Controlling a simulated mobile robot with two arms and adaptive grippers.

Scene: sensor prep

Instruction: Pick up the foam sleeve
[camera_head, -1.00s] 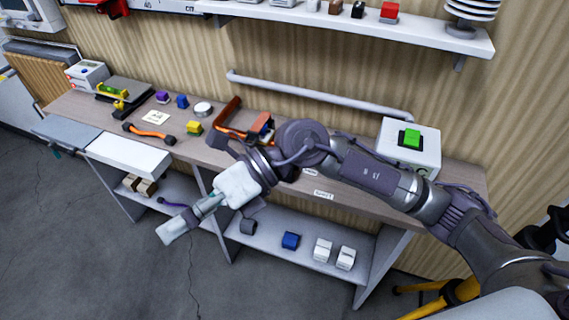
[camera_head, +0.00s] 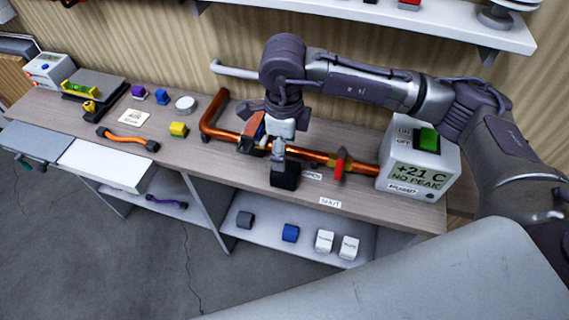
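My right gripper (camera_head: 279,160) points down over the front part of the bench, seen narrow and side-on. A black block (camera_head: 286,178), which may be the foam sleeve, is right at its fingertips. I cannot tell whether the fingers grip this block or only stand in front of it. The copper pipe (camera_head: 310,153) runs behind the gripper, with a red valve handle (camera_head: 339,165) to the right. A dark grey piece (camera_head: 245,219) on the lower shelf could also be the sleeve. My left gripper is not in view.
A white box (camera_head: 415,165) with a green switch and the text "+21 C NO PEAK" stands at the bench's right end. An orange-and-black tool (camera_head: 128,139), a yellow block (camera_head: 178,129) and small coloured pieces lie left. The lower shelf (camera_head: 265,232) holds a blue block (camera_head: 290,233).

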